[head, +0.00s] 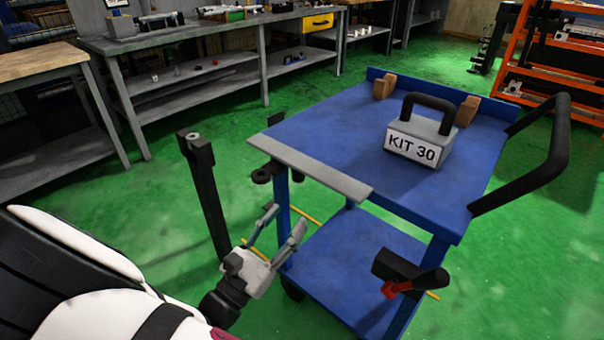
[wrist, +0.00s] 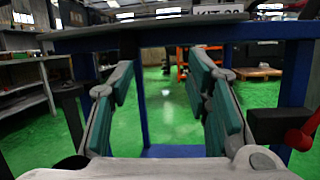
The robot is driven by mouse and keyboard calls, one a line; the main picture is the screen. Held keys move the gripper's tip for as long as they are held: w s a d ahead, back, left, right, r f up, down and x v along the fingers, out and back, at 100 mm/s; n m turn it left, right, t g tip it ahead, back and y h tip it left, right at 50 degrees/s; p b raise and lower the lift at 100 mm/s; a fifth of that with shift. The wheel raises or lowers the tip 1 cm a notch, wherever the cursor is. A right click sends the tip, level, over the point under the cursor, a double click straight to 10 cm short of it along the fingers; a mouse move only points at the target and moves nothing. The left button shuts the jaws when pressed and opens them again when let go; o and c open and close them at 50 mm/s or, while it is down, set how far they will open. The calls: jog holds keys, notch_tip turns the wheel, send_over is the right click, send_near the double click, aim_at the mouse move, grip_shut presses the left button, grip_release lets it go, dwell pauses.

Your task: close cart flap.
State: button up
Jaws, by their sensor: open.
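The blue cart (head: 340,120) stands right of centre in the head view. Its flap, a grey strip (head: 315,172), lies roughly level along the cart's near-left edge, almost flush with the top. In the wrist view the flap (wrist: 150,32) shows nearly edge-on as a dark band across the top. My gripper (head: 282,224) is open and empty, just below and in front of the flap, fingers pointing up toward the cart. In the wrist view the gripper's padded fingers (wrist: 163,72) are spread wide, with only open space between them. I see no contact with the flap.
A grey box marked KIT 30 (head: 418,140) and wooden blocks (head: 383,86) sit on the cart top. A dark upright bar (head: 207,200) stands left of my gripper. A black part with a red lever (head: 405,272) is to its right. Benches (head: 180,45) line the back.

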aim_at(296, 180)
jog(key=a+f+n+t+y, duration=0.3)
jog(key=shift+g, duration=0.3)
jog(key=b+x, duration=0.3)
jog(key=x, duration=1)
jog(key=shift+r+b, duration=0.15)
jog(key=shift+b, duration=0.2)
grip_shut()
